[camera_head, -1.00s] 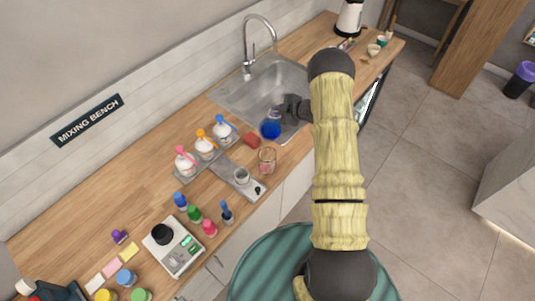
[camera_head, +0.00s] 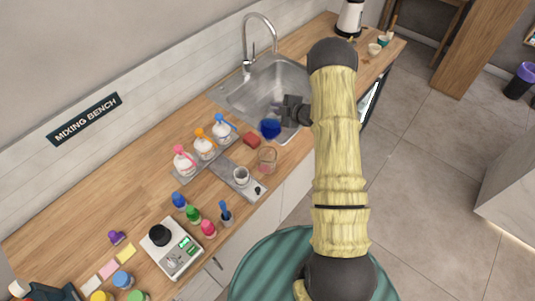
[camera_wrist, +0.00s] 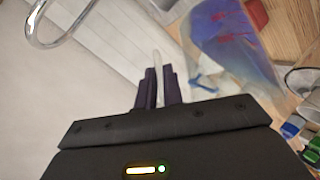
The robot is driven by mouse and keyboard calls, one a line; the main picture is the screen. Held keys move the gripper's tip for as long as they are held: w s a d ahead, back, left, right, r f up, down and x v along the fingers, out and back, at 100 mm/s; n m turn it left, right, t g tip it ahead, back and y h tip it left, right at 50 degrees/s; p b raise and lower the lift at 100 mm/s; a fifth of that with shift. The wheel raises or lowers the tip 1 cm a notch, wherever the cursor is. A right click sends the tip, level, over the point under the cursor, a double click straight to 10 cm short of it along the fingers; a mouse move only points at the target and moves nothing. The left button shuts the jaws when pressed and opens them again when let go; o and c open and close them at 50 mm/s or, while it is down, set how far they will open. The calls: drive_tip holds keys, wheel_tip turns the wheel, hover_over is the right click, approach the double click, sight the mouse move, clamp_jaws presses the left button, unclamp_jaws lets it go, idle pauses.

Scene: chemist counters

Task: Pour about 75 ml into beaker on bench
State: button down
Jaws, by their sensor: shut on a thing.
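My gripper (camera_head: 290,111) is at the front edge of the sink, shut on a clear vessel of blue liquid (camera_head: 270,129). In the wrist view the dark fingers (camera_wrist: 160,92) close on a pale, thin part, and the vessel (camera_wrist: 230,42) shows as a large see-through shape with blue liquid and red marks. The vessel looks tilted. A clear glass beaker (camera_head: 267,161) with reddish marks stands on the bench near its front edge, just below the vessel in the head view. I cannot tell how much liquid is in it or whether any stream falls.
A red block (camera_head: 252,140) lies beside the beaker. Several wash bottles (camera_head: 204,144) stand behind. The sink (camera_head: 262,85) and tap (camera_head: 247,50) are close to my gripper.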

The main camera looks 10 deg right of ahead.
sight(276, 117)
drive_tip(key=shift+s+a+r+t, duration=0.1)
drive_tip(key=shift+s+r+t, duration=0.15)
drive_tip(key=shift+r+t, duration=0.1)
drive_tip(key=shift+s+a+r+n+t, duration=0.1)
drive_tip(key=shift+s+r+n+t, duration=0.2)
drive_tip(key=shift+n, duration=0.1)
drive_tip(key=shift+s+a+r+n+t+b, duration=0.2)
drive_tip(key=shift+s+r+n+t+b, duration=0.25)
drive_tip(key=shift+s+r, duration=0.1)
idle(1.9)
drive_tip(key=shift+w, duration=0.1)
drive_tip(key=w+f+m+g+p, duration=0.1)
drive_tip(key=f, duration=0.1)
drive_tip(key=w+d+f+m+g+p, duration=0.1)
drive_tip(key=w+f+g, duration=0.1)
drive_tip(key=shift+w+d+m+g, duration=0.15)
drive_tip(key=shift+d+m+g, duration=0.05)
drive_tip(key=shift+m+g, duration=0.1)
drive_tip(key=shift+f, duration=0.3)
drive_tip(key=shift+a+r, duration=0.1)
drive_tip(key=shift+r, duration=0.05)
